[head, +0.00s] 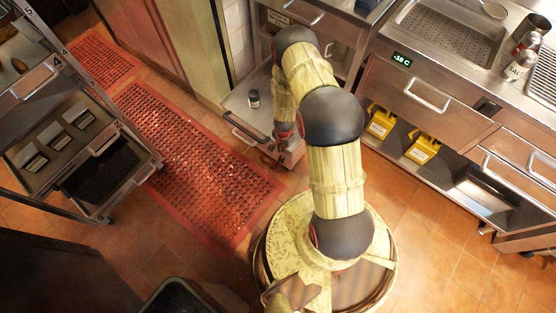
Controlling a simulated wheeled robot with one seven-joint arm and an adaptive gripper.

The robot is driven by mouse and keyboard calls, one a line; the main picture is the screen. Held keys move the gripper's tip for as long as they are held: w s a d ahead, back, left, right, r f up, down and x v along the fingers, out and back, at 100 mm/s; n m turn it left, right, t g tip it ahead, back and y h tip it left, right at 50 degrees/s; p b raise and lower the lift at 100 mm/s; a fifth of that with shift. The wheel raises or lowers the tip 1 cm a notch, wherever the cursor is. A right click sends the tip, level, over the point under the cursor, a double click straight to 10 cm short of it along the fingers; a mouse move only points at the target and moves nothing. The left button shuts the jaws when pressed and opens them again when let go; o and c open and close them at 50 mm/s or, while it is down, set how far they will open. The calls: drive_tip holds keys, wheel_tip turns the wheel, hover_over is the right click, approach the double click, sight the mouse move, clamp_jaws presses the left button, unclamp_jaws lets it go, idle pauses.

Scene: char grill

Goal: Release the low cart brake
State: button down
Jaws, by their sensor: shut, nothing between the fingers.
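I cannot make out a brake pedal; that corner is partly hidden by my arm and gripper. Whether the gripper touches the cart cannot be told.
A red perforated mat (200,160) covers the floor at left. A tray rack (145,160) stands further left. A steel counter (430,80) with yellow boxes (421,148) below is at right. Tiled floor is open right of my base.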

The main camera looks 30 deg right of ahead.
drive_tip(key=b, duration=0.5)
hover_over(276, 163)
drive_tip(key=d, duration=0.3)
wheel_tip(276, 163, down, 10)
drive_tip(key=f, duration=0.1)
drive_tip(key=shift+s+a+f+b, duration=0.15)
drive_tip(key=shift+a+f+b, duration=0.3)
drive_tip(key=shift+f, duration=0.15)
drive_tip(key=shift+s+a+f+b, duration=0.15)
drive_tip(key=shift+a+f+b, duration=0.15)
drive_tip(key=shift+a+f, duration=0.25)
drive_tip(key=shift+s+p, duration=0.1)
drive_tip(key=shift+p, duration=0.45)
